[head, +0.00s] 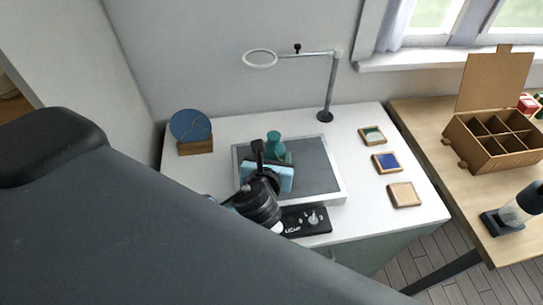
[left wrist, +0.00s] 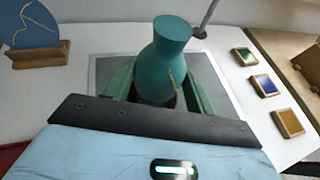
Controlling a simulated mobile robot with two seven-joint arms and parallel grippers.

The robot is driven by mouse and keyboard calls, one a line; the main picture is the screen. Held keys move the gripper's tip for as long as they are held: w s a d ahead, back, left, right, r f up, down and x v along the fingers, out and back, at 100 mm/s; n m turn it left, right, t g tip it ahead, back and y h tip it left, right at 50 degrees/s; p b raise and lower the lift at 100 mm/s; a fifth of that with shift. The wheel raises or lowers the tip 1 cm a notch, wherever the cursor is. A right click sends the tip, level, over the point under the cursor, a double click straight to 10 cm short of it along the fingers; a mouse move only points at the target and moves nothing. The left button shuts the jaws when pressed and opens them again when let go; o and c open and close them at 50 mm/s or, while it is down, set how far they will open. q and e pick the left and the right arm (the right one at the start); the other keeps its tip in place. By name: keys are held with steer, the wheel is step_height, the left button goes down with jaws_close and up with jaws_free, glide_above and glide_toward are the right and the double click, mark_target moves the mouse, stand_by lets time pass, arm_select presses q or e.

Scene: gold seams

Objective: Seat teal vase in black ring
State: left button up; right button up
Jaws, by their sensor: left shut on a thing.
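The teal vase (head: 274,141) stands upright over the grey mat, its neck and rim showing above my left gripper (head: 276,160) in the head view. In the left wrist view the vase (left wrist: 163,60) has a narrow waist, a wide belly and a short gold seam low on its right side. My left gripper's green fingers (left wrist: 160,92) are on both sides of the lower vase, shut on it. A dark band, apparently the black ring (left wrist: 168,101), shows at the vase's base; whether the vase is seated in it cannot be told. My right gripper is out of view.
The grey mat (head: 318,168) lies in a pale tray on the white table. A blue plate (head: 190,126) stands in a wooden holder at left. A ring on a stand (head: 328,90) rises behind. Small wooden trays (head: 387,162) line the right. A divided box (head: 490,148) sits on the side table.

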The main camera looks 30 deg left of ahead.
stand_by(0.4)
arm_select(q)
steer(key=shift+f, duration=0.65)
steer(key=shift+f, duration=0.55)
stand_by(0.6)
steer(key=o, duration=1.6)
